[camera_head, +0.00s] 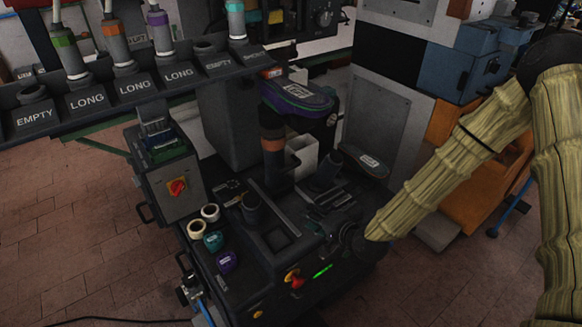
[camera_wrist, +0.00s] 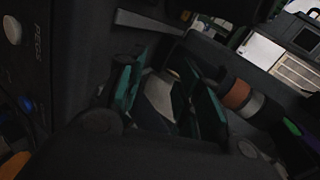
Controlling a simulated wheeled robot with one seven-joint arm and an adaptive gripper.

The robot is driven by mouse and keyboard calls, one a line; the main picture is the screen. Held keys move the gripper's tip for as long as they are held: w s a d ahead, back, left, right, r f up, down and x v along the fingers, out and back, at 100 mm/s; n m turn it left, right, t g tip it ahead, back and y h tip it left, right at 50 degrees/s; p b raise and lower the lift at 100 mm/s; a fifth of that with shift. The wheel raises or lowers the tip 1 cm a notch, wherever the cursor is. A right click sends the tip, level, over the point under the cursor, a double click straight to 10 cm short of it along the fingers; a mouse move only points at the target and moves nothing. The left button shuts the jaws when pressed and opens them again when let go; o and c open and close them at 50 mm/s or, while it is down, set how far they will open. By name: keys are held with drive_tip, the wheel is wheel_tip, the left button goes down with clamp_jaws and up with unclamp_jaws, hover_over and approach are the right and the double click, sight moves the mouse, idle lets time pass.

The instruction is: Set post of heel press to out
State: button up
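The heel press (camera_head: 285,235) is a dark machine in the middle of the head view. An upright post (camera_head: 272,150) with an orange band stands on it, beneath a purple-edged pad (camera_head: 297,97). An orange-banded post also shows right of the fingers in the wrist view (camera_wrist: 238,95). My gripper (camera_wrist: 163,92) has its two teal-padded fingers apart. A pale grey tapered piece (camera_wrist: 160,95) shows between them; I cannot tell whether they touch it. In the head view my sleeved arm reaches in from the right, and its dark end is at the press's right side. The fingertips are not clear there.
A rack (camera_head: 135,90) at upper left has slots labelled LONG and EMPTY and holds several colour-banded posts. A control box (camera_head: 172,185) with a red switch stands left of the press. Colored rolls (camera_head: 214,241) lie on the press's left front. A button panel (camera_wrist: 15,60) is at the wrist view's left.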

drive_tip(key=w+r+t, duration=0.1)
drive_tip(key=w+r, duration=0.3)
drive_tip(key=m+t+y, duration=0.1)
drive_tip(key=m, duration=0.1)
approach(292, 168)
drive_tip(key=p+x, duration=0.2)
drive_tip(key=x, duration=0.7)
drive_tip(key=shift+w+a+f, duration=0.1)
drive_tip(key=shift+w+f, duration=0.05)
drive_tip(key=shift+w, duration=0.05)
drive_tip(key=shift+w+a+f, duration=0.15)
drive_tip(key=shift+w+a, duration=0.25)
drive_tip(key=shift+w, duration=0.15)
clamp_jaws()
